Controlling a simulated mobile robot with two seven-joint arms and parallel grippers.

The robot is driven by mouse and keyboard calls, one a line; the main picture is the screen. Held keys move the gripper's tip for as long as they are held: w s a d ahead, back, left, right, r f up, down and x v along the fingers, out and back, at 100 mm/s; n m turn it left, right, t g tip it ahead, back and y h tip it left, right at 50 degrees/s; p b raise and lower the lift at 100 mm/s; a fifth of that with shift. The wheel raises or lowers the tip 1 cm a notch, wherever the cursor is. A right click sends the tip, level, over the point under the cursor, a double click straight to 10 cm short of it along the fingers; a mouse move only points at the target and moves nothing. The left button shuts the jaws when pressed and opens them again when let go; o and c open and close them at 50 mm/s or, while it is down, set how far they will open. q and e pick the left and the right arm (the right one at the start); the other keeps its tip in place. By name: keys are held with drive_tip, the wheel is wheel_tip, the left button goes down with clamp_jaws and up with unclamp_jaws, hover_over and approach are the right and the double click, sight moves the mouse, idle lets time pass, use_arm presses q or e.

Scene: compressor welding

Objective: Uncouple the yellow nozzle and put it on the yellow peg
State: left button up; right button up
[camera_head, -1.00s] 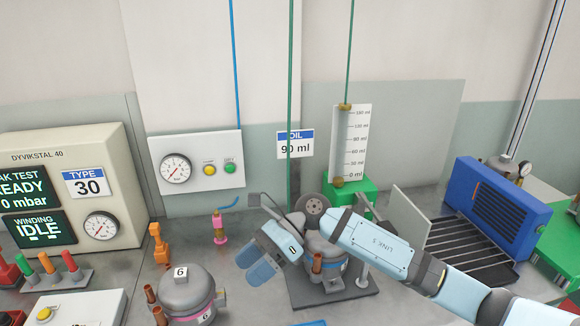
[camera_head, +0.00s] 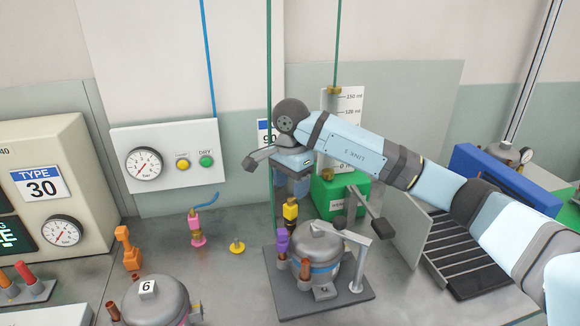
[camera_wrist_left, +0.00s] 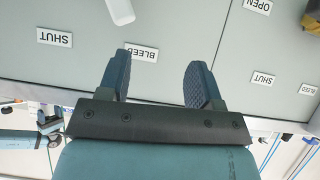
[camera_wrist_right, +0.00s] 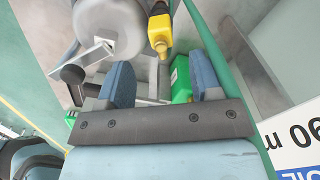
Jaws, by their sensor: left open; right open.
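The yellow nozzle (camera_head: 290,210) stands upright at the back of the grey compressor (camera_head: 318,252), next to a purple fitting (camera_head: 283,243). My right gripper (camera_head: 292,187) points down just above the nozzle. In the right wrist view the yellow nozzle (camera_wrist_right: 161,36) lies beyond the open fingers (camera_wrist_right: 162,76), with nothing between them. I cannot tell whether a fingertip touches it. The yellow peg (camera_head: 237,247) stands bare on the bench, left of the compressor. My left gripper (camera_wrist_left: 157,64) is open and empty, seen only in its wrist view.
A pink nozzle (camera_head: 195,222) stands on a pink peg left of the yellow peg. An orange fitting (camera_head: 127,248) and another compressor (camera_head: 156,303) are further left. A green block (camera_head: 338,190) is behind the compressor. A labelled grey panel (camera_wrist_left: 170,22) faces my left gripper.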

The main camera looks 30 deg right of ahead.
sight(290, 199)
wheel_tip(290, 199, down, 8)
drive_tip(key=shift+f, duration=0.1)
idle(0.4)
clamp_jaws()
idle(0.4)
drive_tip(key=shift+p, duration=0.3)
drive_tip(key=shift+r+p, duration=0.9)
drive_tip(key=shift+r, duration=1.4)
